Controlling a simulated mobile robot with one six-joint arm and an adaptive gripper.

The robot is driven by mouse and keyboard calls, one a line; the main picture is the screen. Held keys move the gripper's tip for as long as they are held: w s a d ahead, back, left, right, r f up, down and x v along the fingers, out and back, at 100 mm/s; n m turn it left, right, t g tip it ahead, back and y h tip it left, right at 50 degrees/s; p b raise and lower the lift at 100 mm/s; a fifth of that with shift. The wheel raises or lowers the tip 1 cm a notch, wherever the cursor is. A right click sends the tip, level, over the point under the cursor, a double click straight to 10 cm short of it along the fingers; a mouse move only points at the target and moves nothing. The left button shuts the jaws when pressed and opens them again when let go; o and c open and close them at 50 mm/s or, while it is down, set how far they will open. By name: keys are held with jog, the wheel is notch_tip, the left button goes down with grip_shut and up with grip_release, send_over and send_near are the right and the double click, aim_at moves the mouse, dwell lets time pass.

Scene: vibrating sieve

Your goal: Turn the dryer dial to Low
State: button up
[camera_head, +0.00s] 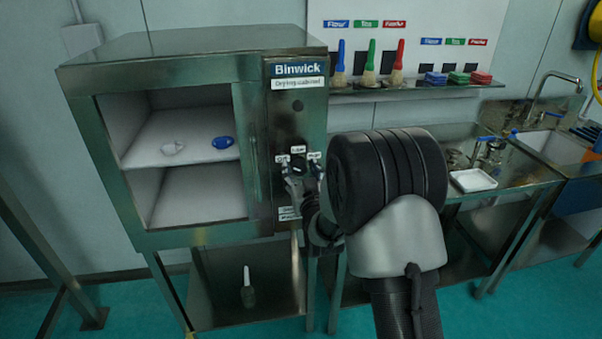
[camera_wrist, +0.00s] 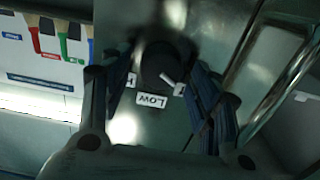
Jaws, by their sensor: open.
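The drying cabinet (camera_head: 190,50) stands at left, with a steel control panel (camera_head: 299,105) on its right side. The dark round dial (camera_wrist: 158,62) is on that panel. In the wrist view, the white LOW label (camera_wrist: 151,99) reads upside down beside the dial. The dial's white pointer mark (camera_wrist: 167,78) slants toward the lower right, between LOW and the partly hidden right-hand label (camera_wrist: 180,89). My gripper (camera_head: 302,180) is at the panel, open, its fingers (camera_wrist: 157,72) on either side of the dial. I cannot tell whether they touch it. My arm hides part of the panel's lower right.
The cabinet's open compartment holds a blue item (camera_head: 222,142) and a pale item (camera_head: 173,148) on its shelf. A vertical handle (camera_head: 254,170) runs left of the dial.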

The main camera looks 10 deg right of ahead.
jog(key=shift+c, duration=0.3)
jog(key=c, duration=1)
jog(key=shift+o, duration=0.2)
jog(key=shift+m, duration=0.3)
jog(key=m, duration=0.5)
jog(key=shift+d, duration=0.1)
jog(key=m, duration=0.6)
jog(key=shift+d+f, duration=0.1)
jog(key=shift+f, duration=0.05)
jog(key=o, duration=1)
